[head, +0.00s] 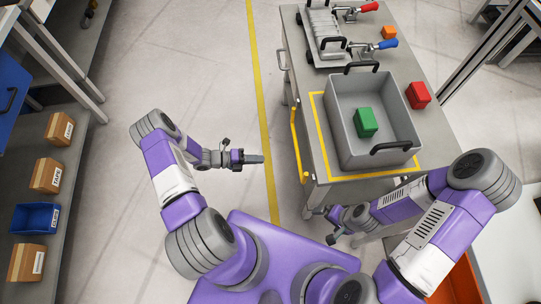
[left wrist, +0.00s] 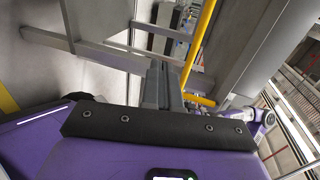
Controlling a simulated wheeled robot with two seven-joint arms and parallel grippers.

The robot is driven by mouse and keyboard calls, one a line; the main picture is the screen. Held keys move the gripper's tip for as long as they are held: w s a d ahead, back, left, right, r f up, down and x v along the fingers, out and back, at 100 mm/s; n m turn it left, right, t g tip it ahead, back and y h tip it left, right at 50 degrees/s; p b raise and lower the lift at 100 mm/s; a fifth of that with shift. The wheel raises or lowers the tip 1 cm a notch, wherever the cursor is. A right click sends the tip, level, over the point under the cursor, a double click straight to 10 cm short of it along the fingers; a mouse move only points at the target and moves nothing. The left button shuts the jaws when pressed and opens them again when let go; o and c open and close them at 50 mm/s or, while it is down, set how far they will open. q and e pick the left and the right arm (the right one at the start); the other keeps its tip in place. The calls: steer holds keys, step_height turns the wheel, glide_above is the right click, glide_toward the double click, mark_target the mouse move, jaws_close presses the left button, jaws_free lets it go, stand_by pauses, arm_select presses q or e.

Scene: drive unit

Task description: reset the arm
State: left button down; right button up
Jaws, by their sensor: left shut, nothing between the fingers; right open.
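My left gripper (head: 254,159) is over open floor to the left of the table, shut and empty. Its fingers also show shut in the left wrist view (left wrist: 163,85), with the table's legs and yellow handle beyond. My right gripper (head: 326,224) is low by the table's front edge, below the table top, and looks small in the head view. It is open, with nothing seen in it.
A grey table (head: 300,60) holds a grey bin (head: 345,147) with a green block (head: 366,122) inside. A red block (head: 418,95), an orange block (head: 389,32) and a clamp fixture (head: 322,35) are also on it. A yellow handle (head: 297,147) sticks out left. Shelves with boxes (head: 46,174) stand left.

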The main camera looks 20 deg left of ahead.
arm_select(q)
steer(key=shift+s+a+f, duration=0.15)
steer(key=shift+s+a, duration=0.25)
steer(key=shift+a, duration=0.4)
steer(key=s+d+r+m+g+y+p, duration=0.15)
steer(key=s+d+m+g, duration=0.35)
steer(key=m, duration=0.5)
steer(key=s+d+m+g+y+p, duration=0.1)
steer(key=s+d+m+g+y, duration=0.2)
steer(key=s+d+m+g, duration=0.45)
step_height(320, 180, up, 7)
steer(key=d+m+t+y+p, duration=0.2)
steer(key=m+t+y, duration=0.2)
steer(key=m, duration=1.7)
steer(key=shift+w+f+m+t, duration=0.25)
steer(key=shift+m+t, duration=0.1)
steer(key=shift+t, duration=0.5)
